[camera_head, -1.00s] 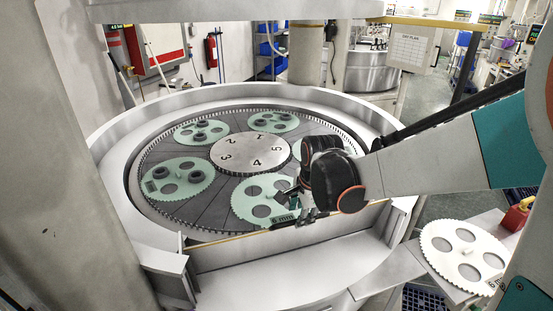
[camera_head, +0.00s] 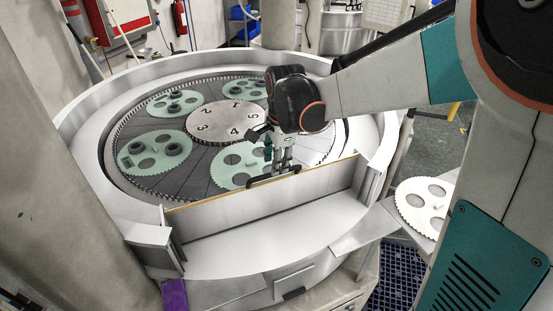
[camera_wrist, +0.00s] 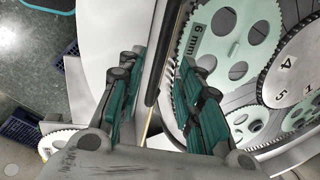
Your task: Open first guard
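The first guard (camera_head: 225,207) is a pale upright panel with a yellow top edge, across the front opening of the round lapping machine. It stands raised. Its black bar handle (camera_head: 273,181) sits at the top edge, right of the panel's middle. My gripper (camera_head: 283,163) points down just above and behind the handle. In the wrist view my gripper (camera_wrist: 160,85) is open, its two teal-padded fingers standing apart. The dark handle bar (camera_wrist: 158,60) runs lengthwise between them, with gaps showing on both sides. Whether a finger touches the bar cannot be told.
Behind the guard lie green toothed carriers (camera_head: 155,150) around a numbered centre disc (camera_head: 228,122). A white toothed disc (camera_head: 425,205) lies on a side shelf at right. Grey pillars stand at left. The ledge (camera_head: 270,240) before the guard is clear.

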